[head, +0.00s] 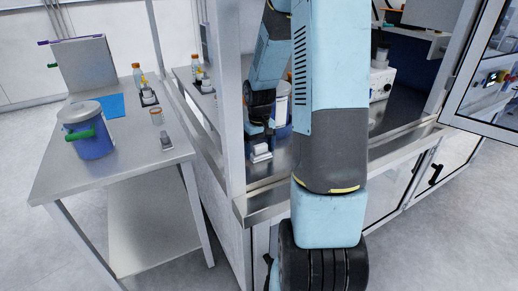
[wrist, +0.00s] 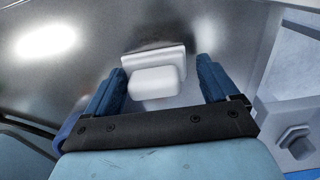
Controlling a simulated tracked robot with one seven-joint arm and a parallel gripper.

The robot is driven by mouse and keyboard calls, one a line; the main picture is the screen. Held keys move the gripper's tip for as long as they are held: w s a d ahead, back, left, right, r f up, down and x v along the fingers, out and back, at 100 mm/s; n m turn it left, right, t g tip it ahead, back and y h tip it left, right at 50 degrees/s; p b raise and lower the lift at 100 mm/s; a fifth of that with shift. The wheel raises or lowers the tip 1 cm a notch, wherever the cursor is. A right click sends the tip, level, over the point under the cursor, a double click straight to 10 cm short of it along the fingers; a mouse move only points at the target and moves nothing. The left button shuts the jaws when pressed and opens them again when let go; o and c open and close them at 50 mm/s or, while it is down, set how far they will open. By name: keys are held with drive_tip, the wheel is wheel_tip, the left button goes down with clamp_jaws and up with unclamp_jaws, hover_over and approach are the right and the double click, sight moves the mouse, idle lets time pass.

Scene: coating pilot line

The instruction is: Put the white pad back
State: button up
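The white pad (wrist: 155,82) is a small rounded white block. In the wrist view it lies against or on a pale, flat-edged piece (wrist: 153,58); I cannot tell whether it rests in that piece. My gripper (wrist: 159,72) is open, with one blue finger on each side of the pad and a gap to each. In the head view the white pad (head: 261,150) shows small on the metal deck of the enclosure, just below my gripper (head: 262,133). My arm hides part of the deck there.
An enclosure post (head: 233,95) stands close left of my gripper, with a metal front ledge (head: 265,203) below. A side table (head: 120,160) holds a blue pot (head: 92,143) and bottles. A white device (head: 382,83) stands deeper inside, at right.

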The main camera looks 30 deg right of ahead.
sight(259, 147)
wheel_tip(259, 147, up, 12)
idle(0.8)
drive_tip(key=shift+r, duration=0.1)
idle(0.3)
